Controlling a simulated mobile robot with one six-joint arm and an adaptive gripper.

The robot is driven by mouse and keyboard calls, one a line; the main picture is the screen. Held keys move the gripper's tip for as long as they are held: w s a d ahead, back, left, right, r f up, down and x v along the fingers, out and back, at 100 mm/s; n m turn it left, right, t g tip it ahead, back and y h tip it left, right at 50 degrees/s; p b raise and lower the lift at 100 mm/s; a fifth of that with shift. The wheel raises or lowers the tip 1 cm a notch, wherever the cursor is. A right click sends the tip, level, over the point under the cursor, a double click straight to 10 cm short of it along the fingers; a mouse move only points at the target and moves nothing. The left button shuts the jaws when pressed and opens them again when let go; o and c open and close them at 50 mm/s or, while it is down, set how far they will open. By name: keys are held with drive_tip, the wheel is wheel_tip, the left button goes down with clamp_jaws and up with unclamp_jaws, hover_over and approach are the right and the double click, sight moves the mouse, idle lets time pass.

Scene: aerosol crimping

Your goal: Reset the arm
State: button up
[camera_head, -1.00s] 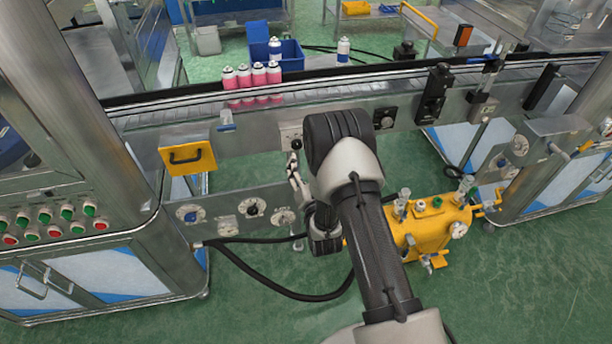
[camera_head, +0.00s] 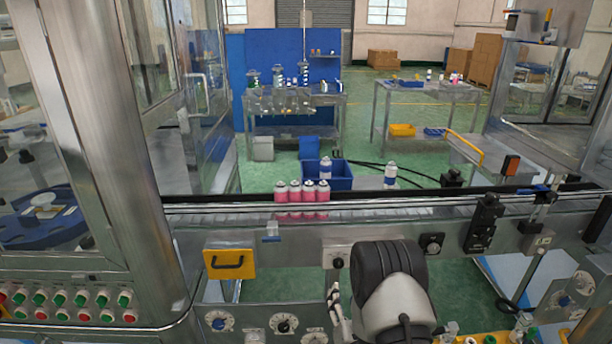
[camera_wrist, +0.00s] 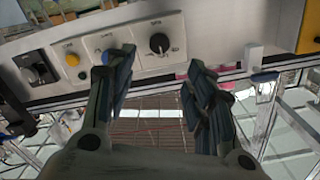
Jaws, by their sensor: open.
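My gripper (camera_wrist: 158,82) shows in the wrist view with its two dark fingers apart and nothing between them. In the head view my arm shows at the bottom, right of centre, in front of the conveyor; the gripper's fingers are not clear there. In the wrist view a grey control panel with a black knob (camera_wrist: 159,43), a yellow button (camera_wrist: 72,60) and a blue button (camera_wrist: 108,56) lies beyond the fingertips.
Several pink-and-white cans (camera_head: 302,196) stand on the conveyor (camera_head: 420,210). Behind it are a blue bin (camera_head: 336,182) and a blue-and-white can (camera_head: 390,175). A yellow handled box (camera_head: 229,264) sits on the conveyor's front. A machine cabinet (camera_head: 110,150) stands at left.

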drive_tip(key=s+r+n+g, duration=0.1)
drive_tip(key=s+r+g, duration=0.15)
drive_tip(key=r, duration=0.65)
drive_tip(key=s+r+n+g, duration=0.1)
drive_tip(key=r+g, duration=0.3)
drive_tip(key=r, duration=0.5)
drive_tip(key=s+r+n+g, duration=0.1)
drive_tip(key=s+r+g, duration=0.2)
drive_tip(key=s, duration=1.3)
drive_tip(key=s+r+n+g, duration=0.2)
drive_tip(key=s+r+g, duration=0.1)
drive_tip(key=s, duration=1.2)
drive_tip(key=shift+s+r, duration=0.35)
drive_tip(key=shift+r, duration=0.15)
drive_tip(key=shift+d, duration=0.1)
